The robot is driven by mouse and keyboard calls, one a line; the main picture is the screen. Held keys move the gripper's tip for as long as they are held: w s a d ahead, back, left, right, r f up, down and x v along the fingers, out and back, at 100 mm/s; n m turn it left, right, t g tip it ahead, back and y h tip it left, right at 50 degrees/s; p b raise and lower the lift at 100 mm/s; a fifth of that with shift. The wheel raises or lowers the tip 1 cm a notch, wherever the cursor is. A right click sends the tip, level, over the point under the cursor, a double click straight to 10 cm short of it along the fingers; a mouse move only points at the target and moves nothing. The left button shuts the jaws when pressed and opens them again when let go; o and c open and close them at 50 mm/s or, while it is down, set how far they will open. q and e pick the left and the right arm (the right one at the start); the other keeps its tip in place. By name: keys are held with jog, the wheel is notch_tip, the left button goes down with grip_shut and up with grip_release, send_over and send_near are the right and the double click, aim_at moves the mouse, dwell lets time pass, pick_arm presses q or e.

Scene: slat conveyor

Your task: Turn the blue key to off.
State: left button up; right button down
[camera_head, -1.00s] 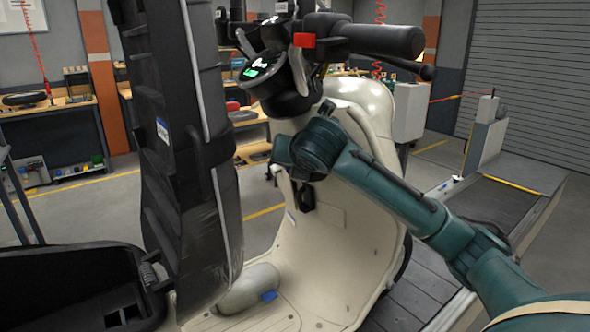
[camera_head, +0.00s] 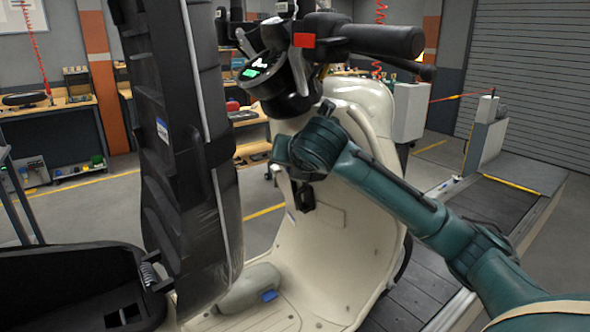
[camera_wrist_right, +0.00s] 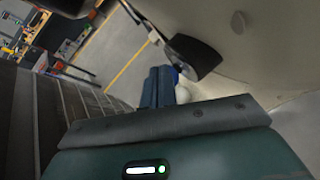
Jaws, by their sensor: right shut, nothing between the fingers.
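A cream scooter (camera_head: 335,235) stands on the conveyor, seen from its seat side. My right arm reaches in from the right to its front shield; its fingers are hidden in the head view. In the right wrist view my right gripper (camera_wrist_right: 160,73) is shut and empty, its fingertips close to the cream shield. A small blue bit (camera_wrist_right: 177,69) shows just beside the fingertips; it may be the blue key, mostly hidden behind the fingers. Whether they touch, and which way the key is turned, I cannot tell. The key is not visible in the head view. My left gripper is not in view.
A black part (camera_wrist_right: 192,56) juts out near the fingertips. The handlebar (camera_head: 370,40) and lit display (camera_head: 262,66) are above my arm. The raised black seat (camera_head: 180,150) stands at the left. A small blue object (camera_head: 269,295) lies low by the footboard.

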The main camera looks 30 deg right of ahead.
jog(key=shift+a+f, duration=0.2)
jog(key=shift+f, duration=0.85)
dwell(1.5)
jog(key=shift+s+a+r, duration=0.1)
jog(key=r+v, duration=0.1)
jog(key=v, duration=0.7)
jog(key=shift+d+r, duration=0.2)
jog(key=shift+d, duration=0.05)
dwell(0.6)
jog(key=shift+f, duration=0.1)
dwell(0.4)
